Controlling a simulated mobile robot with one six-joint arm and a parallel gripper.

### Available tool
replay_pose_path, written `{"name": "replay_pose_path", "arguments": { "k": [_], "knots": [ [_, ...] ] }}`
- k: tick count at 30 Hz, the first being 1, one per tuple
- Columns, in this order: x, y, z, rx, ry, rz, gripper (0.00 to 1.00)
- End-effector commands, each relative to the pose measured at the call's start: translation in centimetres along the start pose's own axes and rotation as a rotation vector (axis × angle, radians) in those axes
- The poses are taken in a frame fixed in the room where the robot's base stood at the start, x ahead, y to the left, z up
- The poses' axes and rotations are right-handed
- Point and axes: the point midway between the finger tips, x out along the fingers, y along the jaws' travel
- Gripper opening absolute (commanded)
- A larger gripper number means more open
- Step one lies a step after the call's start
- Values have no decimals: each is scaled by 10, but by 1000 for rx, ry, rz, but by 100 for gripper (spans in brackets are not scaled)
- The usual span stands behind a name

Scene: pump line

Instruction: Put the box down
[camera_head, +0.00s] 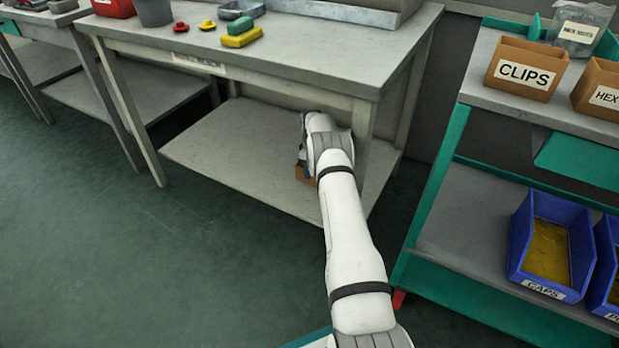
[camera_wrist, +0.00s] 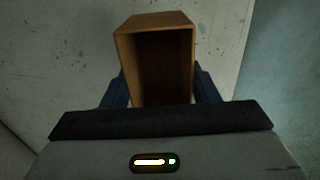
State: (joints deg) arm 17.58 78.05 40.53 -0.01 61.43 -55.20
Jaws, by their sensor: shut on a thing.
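A brown open-topped box (camera_wrist: 156,22) is between the two dark fingers of my gripper (camera_wrist: 160,88) in the wrist view. The gripper is shut on it, and the inside of the box looks dark and empty. In the head view my arm reaches over the lower shelf (camera_head: 235,150) of the grey workbench, under its top. Only a small orange-brown part of the box (camera_head: 306,176) shows there, beside and below my wrist. My arm hides the rest. I cannot tell whether the box touches the shelf.
The bench top (camera_head: 300,55) is above my wrist, with a bench leg (camera_head: 362,130) close on the right. The shelf is clear to the left. A green rack (camera_head: 435,190) with a CLIPS box (camera_head: 525,72) and a blue CAPS bin (camera_head: 545,285) stands at right.

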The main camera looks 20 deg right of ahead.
Motion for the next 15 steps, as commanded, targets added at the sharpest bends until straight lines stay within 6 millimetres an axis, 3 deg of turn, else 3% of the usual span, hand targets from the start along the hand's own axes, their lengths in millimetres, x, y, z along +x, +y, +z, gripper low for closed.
{"name": "replay_pose_path", "arguments": {
  "k": [7, 15],
  "knots": [
    [42, -1, -2, -2, 0, 0, 33],
    [44, -1, -2, -2, 0, 1, 33]
  ]
}}
